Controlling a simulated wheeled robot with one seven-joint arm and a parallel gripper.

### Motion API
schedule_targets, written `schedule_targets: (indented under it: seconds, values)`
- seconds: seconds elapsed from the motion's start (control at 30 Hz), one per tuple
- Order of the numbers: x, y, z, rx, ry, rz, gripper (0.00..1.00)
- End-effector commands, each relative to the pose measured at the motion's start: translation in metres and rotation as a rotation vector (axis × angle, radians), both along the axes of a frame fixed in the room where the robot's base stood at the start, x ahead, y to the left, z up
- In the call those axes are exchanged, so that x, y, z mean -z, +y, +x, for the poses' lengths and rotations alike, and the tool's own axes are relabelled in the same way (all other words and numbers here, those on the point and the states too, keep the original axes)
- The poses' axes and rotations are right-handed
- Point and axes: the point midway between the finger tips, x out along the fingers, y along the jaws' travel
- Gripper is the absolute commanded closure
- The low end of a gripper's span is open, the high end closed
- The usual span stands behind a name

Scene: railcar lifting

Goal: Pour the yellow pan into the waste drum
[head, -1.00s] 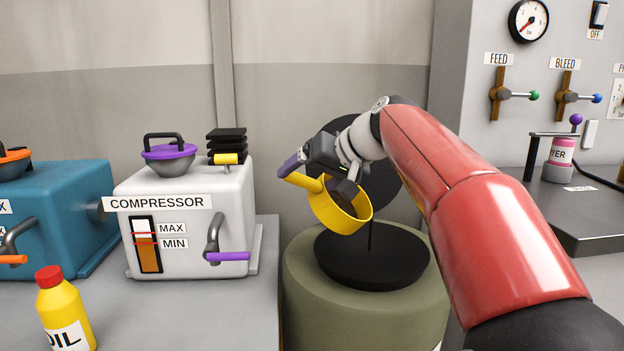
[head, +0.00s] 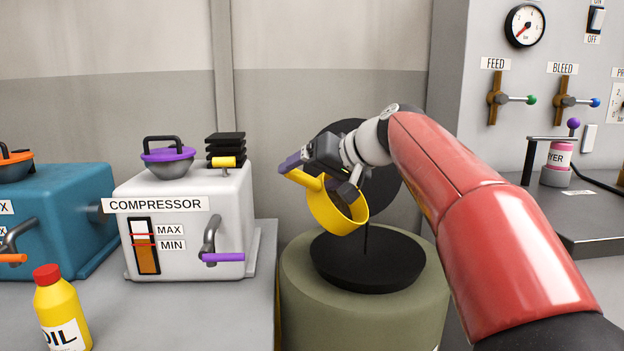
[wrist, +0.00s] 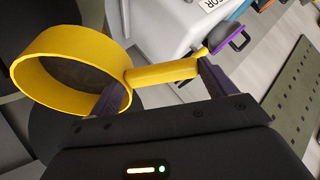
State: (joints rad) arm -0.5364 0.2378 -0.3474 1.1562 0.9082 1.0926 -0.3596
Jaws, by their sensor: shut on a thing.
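The yellow pan (head: 325,212) is tilted on its side above the waste drum, its open mouth facing right and down in the head view. A thin dark stream runs from its lower edge toward the drum. My gripper (head: 300,165) is shut on the pan's handle; in the wrist view the pan (wrist: 75,75) shows a dark inside, with the handle between my fingers (wrist: 160,90). The waste drum (head: 305,310) is olive green with a black top (head: 368,275). A round black lid (head: 385,190) stands upright behind it, partly hidden by my arm.
A white compressor (head: 180,225) with a purple-handled tap stands left of the drum. A yellow oil bottle (head: 58,310) stands at the lower left before a teal machine (head: 60,215). A grey panel with feed and bleed valves (head: 510,98) is at the right.

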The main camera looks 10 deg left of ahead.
Motion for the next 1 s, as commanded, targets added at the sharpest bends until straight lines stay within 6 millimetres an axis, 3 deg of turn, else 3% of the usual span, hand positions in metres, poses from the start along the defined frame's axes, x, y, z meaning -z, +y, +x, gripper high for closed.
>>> schedule_targets:
  seconds: [1.0]
  values:
    - [-0.0044,0.0013,-0.0059,-0.003,-0.022,0.080,0.49]
